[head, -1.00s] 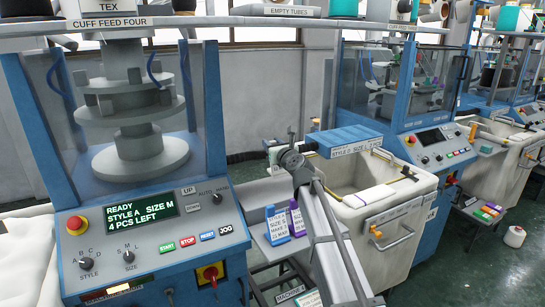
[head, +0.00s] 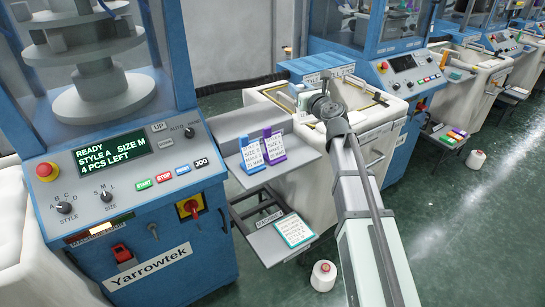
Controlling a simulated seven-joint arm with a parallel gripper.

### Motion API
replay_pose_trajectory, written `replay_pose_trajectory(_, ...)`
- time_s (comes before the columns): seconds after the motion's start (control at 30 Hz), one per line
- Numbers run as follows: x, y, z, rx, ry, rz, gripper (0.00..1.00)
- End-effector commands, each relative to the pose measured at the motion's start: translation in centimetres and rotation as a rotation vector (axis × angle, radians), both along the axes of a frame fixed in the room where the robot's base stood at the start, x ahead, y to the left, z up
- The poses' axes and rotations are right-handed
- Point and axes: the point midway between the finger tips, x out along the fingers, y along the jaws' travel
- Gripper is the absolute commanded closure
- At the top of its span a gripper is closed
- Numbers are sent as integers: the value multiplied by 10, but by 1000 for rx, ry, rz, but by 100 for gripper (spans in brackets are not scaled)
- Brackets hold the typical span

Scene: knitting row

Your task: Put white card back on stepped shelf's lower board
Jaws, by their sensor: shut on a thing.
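My gripper (head: 322,104) is at the far end of my arm, above the white bin's near left part, right of and beyond the shelf. Its fingers are too small and hidden to make out. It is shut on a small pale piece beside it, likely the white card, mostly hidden. The grey stepped shelf stands between the machine and the bin. Its upper board (head: 232,128) bears a blue-edged card (head: 252,157) and a purple-edged card (head: 273,146), both leaning. Its lower board (head: 262,246) bears a teal-edged white card (head: 294,231) at its right part; the left part is bare.
The blue knitting machine (head: 190,255) stands at left, its screen reading Style A, Size M, 4 pcs left. The white bin (head: 290,180) is behind my arm. A white cone (head: 323,276) stands on the green floor below the shelf. Open floor lies at right.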

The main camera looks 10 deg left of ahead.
Motion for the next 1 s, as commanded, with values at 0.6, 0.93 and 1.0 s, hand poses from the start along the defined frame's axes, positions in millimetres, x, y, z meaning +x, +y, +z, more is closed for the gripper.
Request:
replay_pose_trajectory(0.6, -51, 20, -41, 0, 4, 172, 100)
replay_pose_trajectory(0.93, -51, 20, -67, -1, 1, 170, 100)
replay_pose_trajectory(1.0, -51, 20, -72, 0, 1, 170, 100)
